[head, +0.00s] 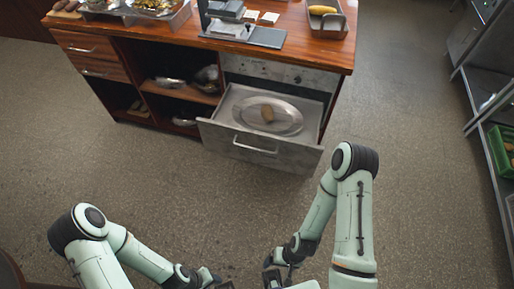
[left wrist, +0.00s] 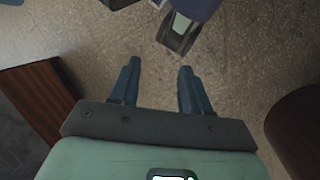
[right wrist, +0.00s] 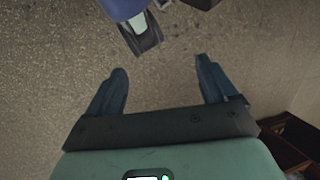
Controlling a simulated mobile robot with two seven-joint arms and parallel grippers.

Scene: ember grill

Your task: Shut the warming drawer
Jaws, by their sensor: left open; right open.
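The warming drawer (head: 259,144) is pulled well out of the wooden counter, below a steel control panel (head: 279,72). It has a bar handle (head: 255,146) on its front. My right gripper (head: 279,279) is low in the head view, apart from the drawer, and is open and empty in the right wrist view (right wrist: 160,90). My left gripper is at the bottom edge of the head view and is open and empty in the left wrist view (left wrist: 155,85).
The wooden counter (head: 330,48) has closed drawers (head: 88,48) at left and open shelves holding metal ware (head: 170,82). A tray with yellow food (head: 328,22) stands on top. Steel shelving with a green crate (head: 503,146) is at far right. The floor before the drawer is clear.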

